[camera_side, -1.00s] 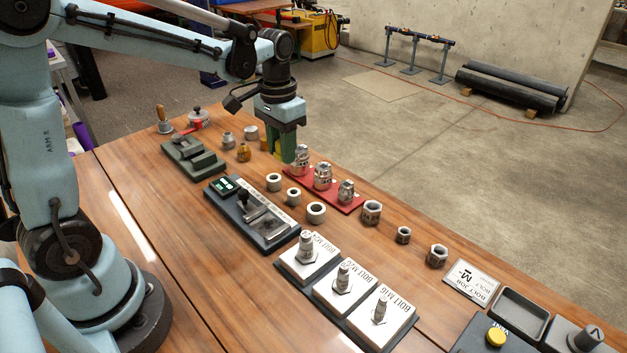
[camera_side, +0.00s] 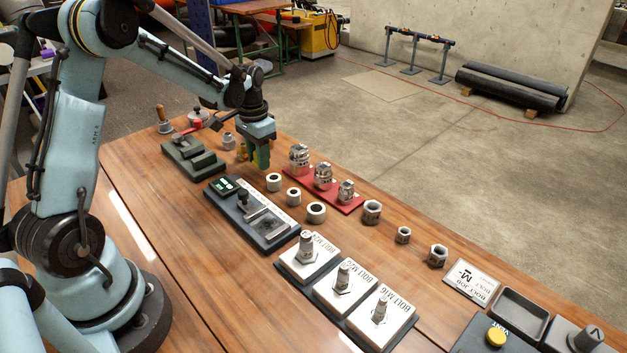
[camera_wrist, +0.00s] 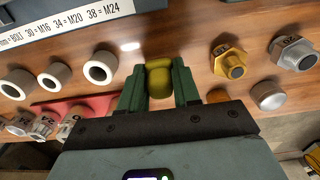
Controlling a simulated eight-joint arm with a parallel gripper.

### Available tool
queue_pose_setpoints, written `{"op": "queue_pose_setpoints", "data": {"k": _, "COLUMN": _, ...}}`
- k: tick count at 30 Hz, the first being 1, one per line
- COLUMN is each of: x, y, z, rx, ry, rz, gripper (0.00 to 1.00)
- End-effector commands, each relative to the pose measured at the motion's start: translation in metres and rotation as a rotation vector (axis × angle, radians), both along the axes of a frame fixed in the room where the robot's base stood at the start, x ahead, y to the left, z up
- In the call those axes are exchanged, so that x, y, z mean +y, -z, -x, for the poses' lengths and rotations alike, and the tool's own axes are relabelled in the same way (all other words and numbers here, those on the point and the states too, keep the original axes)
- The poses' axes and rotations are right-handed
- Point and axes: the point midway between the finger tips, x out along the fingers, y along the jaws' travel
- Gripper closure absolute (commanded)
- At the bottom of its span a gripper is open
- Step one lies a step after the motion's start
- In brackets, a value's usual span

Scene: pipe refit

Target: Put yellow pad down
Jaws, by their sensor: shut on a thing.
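My gripper (camera_side: 258,161) is over the far part of the wooden bench, between the white rings and the brass fitting. In the wrist view its green jaws (camera_wrist: 160,88) are shut on the yellow pad (camera_wrist: 160,78), a small rounded olive-yellow piece. The jaws cover the pad's two sides. In the side view I cannot make the pad out clearly, and whether it touches the bench I cannot tell.
The brass fitting (camera_wrist: 228,62), a steel nut (camera_wrist: 294,52) and a round steel cap (camera_wrist: 268,95) stand to one side. White rings (camera_side: 274,182) and the red rack (camera_side: 346,202) with steel couplings are on the other. A measuring block (camera_side: 252,215) lies nearer.

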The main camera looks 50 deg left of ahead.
Motion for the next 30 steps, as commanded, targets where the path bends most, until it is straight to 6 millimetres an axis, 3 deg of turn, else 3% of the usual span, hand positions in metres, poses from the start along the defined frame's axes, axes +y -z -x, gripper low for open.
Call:
{"op": "queue_pose_setpoints", "data": {"k": 5, "x": 0.000, "y": 0.017, "z": 0.000, "rx": -0.001, "ry": 0.000, "rz": -0.001, "gripper": 1.00}}
{"op": "queue_pose_setpoints", "data": {"k": 29, "x": 0.000, "y": 0.031, "z": -0.001, "rx": -0.005, "ry": -0.001, "rz": -0.003, "gripper": 1.00}}
{"op": "queue_pose_setpoints", "data": {"k": 30, "x": 0.000, "y": 0.031, "z": -0.001, "rx": -0.006, "ry": -0.001, "rz": -0.003, "gripper": 0.62}}
